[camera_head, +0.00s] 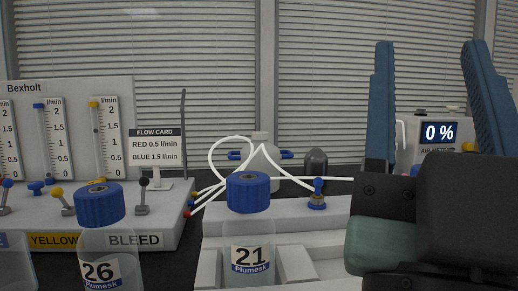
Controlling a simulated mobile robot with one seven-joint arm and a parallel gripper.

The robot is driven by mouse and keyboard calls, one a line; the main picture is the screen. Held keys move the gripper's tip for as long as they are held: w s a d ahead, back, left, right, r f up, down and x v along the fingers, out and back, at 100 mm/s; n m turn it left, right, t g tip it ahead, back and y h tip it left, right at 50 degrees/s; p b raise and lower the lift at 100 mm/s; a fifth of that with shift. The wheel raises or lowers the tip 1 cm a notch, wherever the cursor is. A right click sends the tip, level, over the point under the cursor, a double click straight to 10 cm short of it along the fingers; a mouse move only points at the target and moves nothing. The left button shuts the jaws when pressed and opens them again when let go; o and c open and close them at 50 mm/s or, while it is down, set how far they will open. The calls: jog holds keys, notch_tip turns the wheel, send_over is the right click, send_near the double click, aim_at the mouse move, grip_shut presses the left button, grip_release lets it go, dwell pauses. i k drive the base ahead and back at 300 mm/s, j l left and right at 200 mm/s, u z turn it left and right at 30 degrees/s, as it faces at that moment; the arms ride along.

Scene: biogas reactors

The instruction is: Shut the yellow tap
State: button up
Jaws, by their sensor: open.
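The yellow tap (57,192) is a small lever with a yellow knob, on the ledge of the Bexholt panel at the left. It stands above the YELLOW label (54,240), just left of a bottle's blue cap, and its lever leans to the left. The foot of the tap is small and hard to make out. The yellow-marked flow tube (105,140) stands on the panel above. My gripper (430,45) is at the right, far from the tap. Its two blue fingers point up, wide apart, with nothing between them.
Bottle 26 (100,270) stands in front of the panel, close to the tap. Bottle 21 (249,252) sits in a white holder at the centre. The black-knobbed BLEED tap (143,183), flow card (155,145) and white tubes (225,160) are nearby. A display (440,132) reads 0 %.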

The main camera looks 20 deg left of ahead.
aim_at(56, 192)
jog(key=u, duration=1.6)
